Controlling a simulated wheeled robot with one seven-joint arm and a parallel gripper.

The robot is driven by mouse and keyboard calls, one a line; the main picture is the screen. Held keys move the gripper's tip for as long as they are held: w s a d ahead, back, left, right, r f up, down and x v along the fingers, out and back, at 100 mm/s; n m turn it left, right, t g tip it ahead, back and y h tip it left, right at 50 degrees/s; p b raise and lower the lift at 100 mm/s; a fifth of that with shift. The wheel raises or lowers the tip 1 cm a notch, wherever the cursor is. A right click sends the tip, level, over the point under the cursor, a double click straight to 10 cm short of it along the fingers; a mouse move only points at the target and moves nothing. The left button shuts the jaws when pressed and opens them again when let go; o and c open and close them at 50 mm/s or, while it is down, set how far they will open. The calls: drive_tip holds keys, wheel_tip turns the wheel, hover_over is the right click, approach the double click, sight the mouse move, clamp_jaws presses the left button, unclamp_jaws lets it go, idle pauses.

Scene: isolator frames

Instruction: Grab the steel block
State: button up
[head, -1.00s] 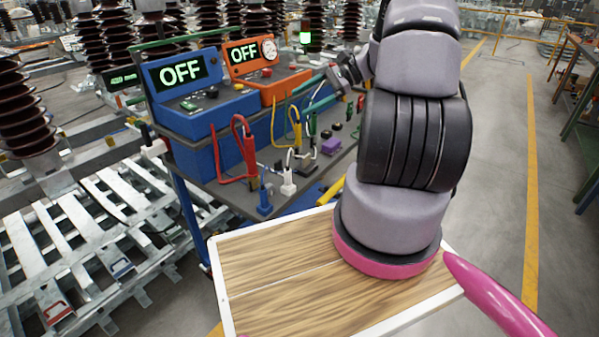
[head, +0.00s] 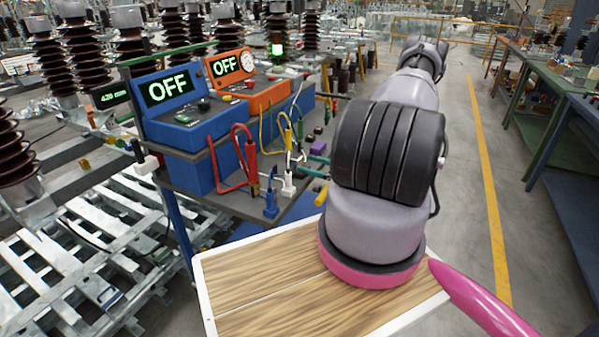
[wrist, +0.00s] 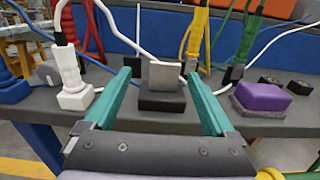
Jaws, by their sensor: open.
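The steel block looks like a small grey metal plate (wrist: 165,75) standing upright on a black base (wrist: 162,102) on the dark bench shelf in the wrist view. My gripper (wrist: 160,76) has two green fingers, spread wide, one on each side of the block. Nothing is held between them, and gaps show on both sides of the block. In the head view, green fingertips (head: 317,158) show at the bench edge beside my arm. The rest of the gripper is hidden behind my arm there, and I cannot make out the block.
A purple block (wrist: 262,99) stands right of the fingers, and a white plug (wrist: 72,85) with a cable stands left. Several cables hang behind the block. Blue (head: 190,105) and orange (head: 245,85) OFF units stand on the bench. An aisle lies open at right.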

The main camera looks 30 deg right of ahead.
drive_tip(key=x, duration=0.7)
drive_tip(key=shift+w+d+r, duration=0.1)
drive_tip(key=shift+w+d, duration=0.05)
drive_tip(key=shift+w, duration=0.35)
clamp_jaws()
